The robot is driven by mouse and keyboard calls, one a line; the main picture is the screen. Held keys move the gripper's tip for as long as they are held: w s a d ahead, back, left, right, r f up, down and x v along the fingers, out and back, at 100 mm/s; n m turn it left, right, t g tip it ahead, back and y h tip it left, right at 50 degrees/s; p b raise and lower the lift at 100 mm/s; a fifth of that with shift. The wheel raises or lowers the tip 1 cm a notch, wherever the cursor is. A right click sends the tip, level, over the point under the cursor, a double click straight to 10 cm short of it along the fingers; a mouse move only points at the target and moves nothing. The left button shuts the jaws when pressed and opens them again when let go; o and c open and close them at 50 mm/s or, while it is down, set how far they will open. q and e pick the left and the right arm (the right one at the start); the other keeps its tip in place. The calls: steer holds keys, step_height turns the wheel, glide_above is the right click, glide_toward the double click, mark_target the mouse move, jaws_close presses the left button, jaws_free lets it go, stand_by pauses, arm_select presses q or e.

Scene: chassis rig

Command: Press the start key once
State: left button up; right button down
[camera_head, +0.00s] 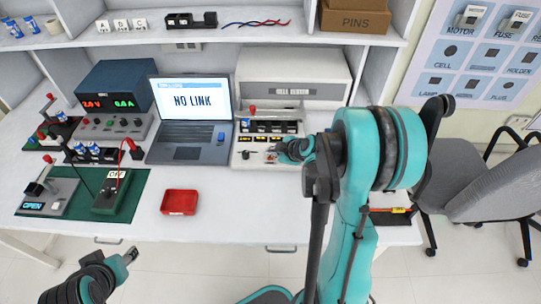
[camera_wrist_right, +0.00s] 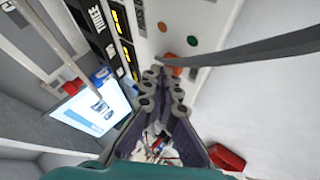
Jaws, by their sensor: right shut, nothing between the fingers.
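The cell tester (camera_head: 246,152) is a pale box on the bench right of the laptop, with yellow displays and a sloping front panel. I cannot read which one is the start key. My right gripper (camera_head: 280,153) is shut and empty over the panel's lower right part, hiding some of it. In the wrist view its fingertips (camera_wrist_right: 165,76) are near the buttons; contact is unclear. My left gripper (camera_head: 130,255) is away in front of the bench.
A laptop (camera_head: 188,152) showing "NO LINK" stands left of the tester. A red tray (camera_head: 180,202) lies on the bench front, right of a green mat (camera_head: 133,184) with devices. A grey chair (camera_head: 480,190) stands at right. The bench between tray and tester is clear.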

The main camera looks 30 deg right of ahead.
steer(key=shift+f, duration=0.2)
steer(key=shift+r, duration=0.2)
steer(key=shift+r+p, duration=0.65)
steer(key=shift+r, duration=0.1)
step_height(320, 180, up, 5)
steer(key=p, duration=0.4)
stand_by(0.4)
steer(key=shift+a, duration=0.1)
stand_by(0.4)
